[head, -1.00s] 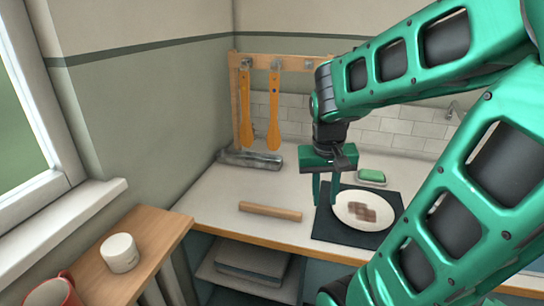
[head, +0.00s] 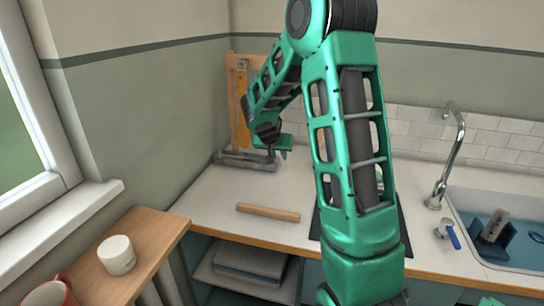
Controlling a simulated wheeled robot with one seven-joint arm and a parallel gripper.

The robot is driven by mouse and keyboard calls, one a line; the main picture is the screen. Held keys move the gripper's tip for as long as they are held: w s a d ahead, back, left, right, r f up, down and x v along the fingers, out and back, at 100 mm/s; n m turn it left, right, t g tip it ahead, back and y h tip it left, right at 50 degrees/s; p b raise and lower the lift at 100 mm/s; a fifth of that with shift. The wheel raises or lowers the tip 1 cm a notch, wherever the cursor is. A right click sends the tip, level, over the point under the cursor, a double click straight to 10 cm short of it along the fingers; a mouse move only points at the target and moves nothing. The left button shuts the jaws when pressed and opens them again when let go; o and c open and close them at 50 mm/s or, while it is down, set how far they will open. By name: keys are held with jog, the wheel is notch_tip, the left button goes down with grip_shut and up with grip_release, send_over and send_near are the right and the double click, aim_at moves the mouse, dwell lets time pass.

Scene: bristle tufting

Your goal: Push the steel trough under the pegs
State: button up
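The steel trough (head: 236,160) lies on the white counter at the back left, by the wall, below the wooden peg rack (head: 233,112). One orange hanging tool (head: 241,88) shows on the rack; my arm hides most of the pegs and the other tool. My gripper (head: 271,156) points down at the right end of the trough. A finger overlaps the trough in the picture, but I cannot tell whether it touches. The finger gap is not clear.
A wooden rod (head: 268,212) lies on the counter in front of the trough. My arm covers most of the dark mat (head: 315,224). A sink (head: 507,212) with a tap (head: 447,160) is at right. A white jar (head: 117,255) stands on the wooden side table.

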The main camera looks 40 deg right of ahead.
jog(key=shift+t, duration=0.3)
jog(key=w, duration=0.1)
jog(key=w+f, duration=0.1)
jog(key=w, duration=0.1)
jog(key=shift+w+d+f, duration=0.3)
jog(key=shift+w+f, duration=0.05)
jog(key=x, duration=1)
jog(key=shift+w+d+f, duration=0.2)
jog(key=shift+d, duration=0.05)
grip_shut()
dwell(1.0)
